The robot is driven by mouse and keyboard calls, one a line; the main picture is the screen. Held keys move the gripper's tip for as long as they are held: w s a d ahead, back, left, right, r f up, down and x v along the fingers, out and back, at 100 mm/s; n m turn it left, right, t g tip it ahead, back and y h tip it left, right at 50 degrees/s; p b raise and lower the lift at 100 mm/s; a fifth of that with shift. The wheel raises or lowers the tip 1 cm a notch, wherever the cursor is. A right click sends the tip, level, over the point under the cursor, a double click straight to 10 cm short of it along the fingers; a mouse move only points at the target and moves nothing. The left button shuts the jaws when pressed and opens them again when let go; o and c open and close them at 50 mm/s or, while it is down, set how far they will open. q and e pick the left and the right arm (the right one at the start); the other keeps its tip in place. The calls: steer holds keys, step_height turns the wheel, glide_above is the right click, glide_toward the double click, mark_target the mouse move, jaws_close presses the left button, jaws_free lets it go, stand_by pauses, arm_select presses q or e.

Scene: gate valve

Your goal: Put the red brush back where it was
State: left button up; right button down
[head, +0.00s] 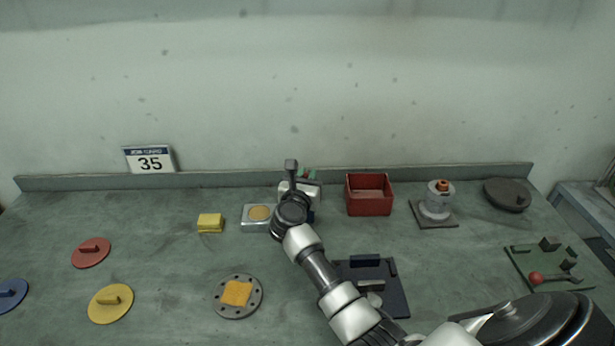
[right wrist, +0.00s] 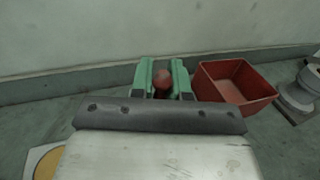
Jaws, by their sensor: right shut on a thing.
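My right gripper (head: 307,175) reaches over the back of the bench, left of the red bin. In the right wrist view its green fingers (right wrist: 162,76) are shut on a red rounded piece (right wrist: 162,83), which appears to be part of the red brush. The rest of the brush is hidden by the fingers and palm. In the head view my arm covers most of it, and I cannot tell whether it touches the bench. My left gripper is not in view.
The open, empty red bin (head: 369,196) stands just right of my gripper. A metal tray with an orange disc (head: 259,213) and a yellow block (head: 210,223) lie to the left. A grey valve part (head: 437,201) stands right. The back ledge (head: 230,178) is close behind.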

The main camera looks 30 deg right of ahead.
steer(key=shift+f, duration=0.1)
steer(key=c, duration=1.1)
jaws_free()
steer(key=shift+r, duration=0.25)
steer(key=p+v, duration=0.1)
steer(key=v, duration=1.1)
steer(key=shift+f, duration=0.2)
